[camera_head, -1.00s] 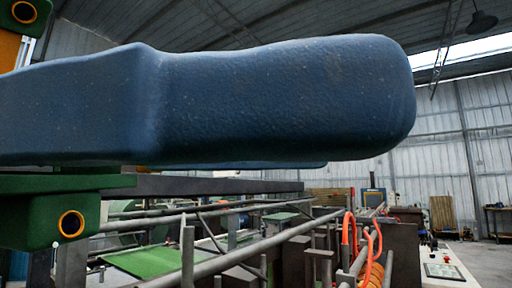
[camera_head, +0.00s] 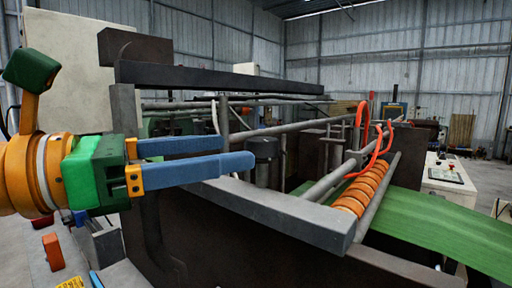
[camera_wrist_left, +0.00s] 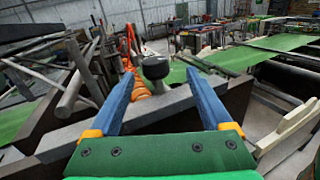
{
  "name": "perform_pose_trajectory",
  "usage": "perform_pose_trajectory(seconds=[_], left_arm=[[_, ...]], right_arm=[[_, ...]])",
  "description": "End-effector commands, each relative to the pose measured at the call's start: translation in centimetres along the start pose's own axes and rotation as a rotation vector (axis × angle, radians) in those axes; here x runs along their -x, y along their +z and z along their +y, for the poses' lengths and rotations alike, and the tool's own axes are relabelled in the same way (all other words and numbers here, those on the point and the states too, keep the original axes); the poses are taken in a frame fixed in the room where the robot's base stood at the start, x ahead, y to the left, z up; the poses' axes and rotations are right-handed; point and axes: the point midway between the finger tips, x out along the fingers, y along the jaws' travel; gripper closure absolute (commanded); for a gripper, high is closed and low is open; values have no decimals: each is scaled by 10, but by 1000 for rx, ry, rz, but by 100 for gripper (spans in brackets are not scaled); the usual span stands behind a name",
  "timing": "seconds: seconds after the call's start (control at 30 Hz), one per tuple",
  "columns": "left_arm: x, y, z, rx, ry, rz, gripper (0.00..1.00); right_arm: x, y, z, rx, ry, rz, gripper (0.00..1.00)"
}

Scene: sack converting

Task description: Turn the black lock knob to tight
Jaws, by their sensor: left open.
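My left gripper (camera_head: 237,151) comes in from the left in the head view, its two blue fingers apart and nothing between them that I can see clearly. A dark, round-topped knob (camera_wrist_left: 155,68) shows in the left wrist view, between and beyond the open fingertips (camera_wrist_left: 160,76). A dark cylinder (camera_head: 262,148) just past the fingertips in the head view may be the same part. I see no gripper contact with it. Its tight or loose state cannot be read. My right gripper is in neither view.
A grey beam (camera_head: 290,213) runs below and beyond the fingers. Orange rollers (camera_head: 362,190) with orange hoses (camera_head: 362,125) and a green web (camera_head: 440,220) lie to the right. A dark overhead bar (camera_head: 220,80) and a pale cabinet (camera_head: 75,60) stand behind.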

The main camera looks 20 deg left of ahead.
Motion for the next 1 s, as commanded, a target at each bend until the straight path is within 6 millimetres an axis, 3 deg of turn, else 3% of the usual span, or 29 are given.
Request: perform_pose_trajectory(seconds=[0.23, 0.57, 0.87, 1.0], left_arm=[[-46, 5, -2, 0, -7, 1, 17], [-55, 2, -2, 0, -6, -1, 20], [-55, 2, -1, 1, -6, -1, 100], [-55, 0, -1, 6, -47, 0, 100]], right_arm=[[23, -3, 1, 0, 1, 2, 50], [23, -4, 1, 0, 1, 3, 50], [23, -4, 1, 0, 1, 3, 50], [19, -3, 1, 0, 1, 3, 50]])
